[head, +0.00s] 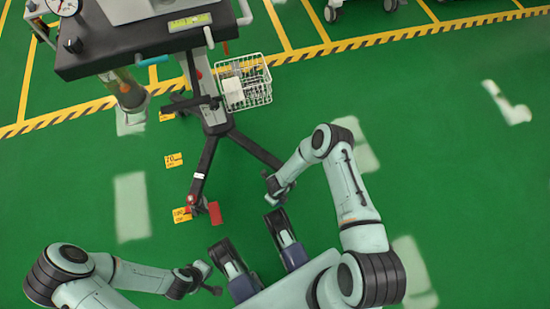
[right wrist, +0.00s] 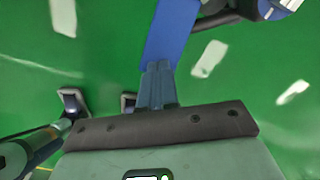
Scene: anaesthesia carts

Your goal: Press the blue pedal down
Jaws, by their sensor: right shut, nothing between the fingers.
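The blue pedal (right wrist: 172,32) shows in the right wrist view as a flat blue strip just beyond my right gripper's fingers. My right gripper (right wrist: 158,72) is shut and empty, its fingertips overlapping the pedal's near end in the picture. I cannot tell whether they touch it. In the head view my right gripper (head: 272,188) is at the end of the cart's right leg, and the blue pedal is hidden there by the gripper and wrist. My left gripper (head: 210,279) is low at the left, away from the cart, with its fingers apart and empty.
A red pedal (head: 215,213) is at the end of the cart's left leg (head: 204,168). The cart's dark right leg (head: 255,150) runs towards my right gripper. A white wire basket (head: 243,84) hangs on the cart. The green floor to the right is clear.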

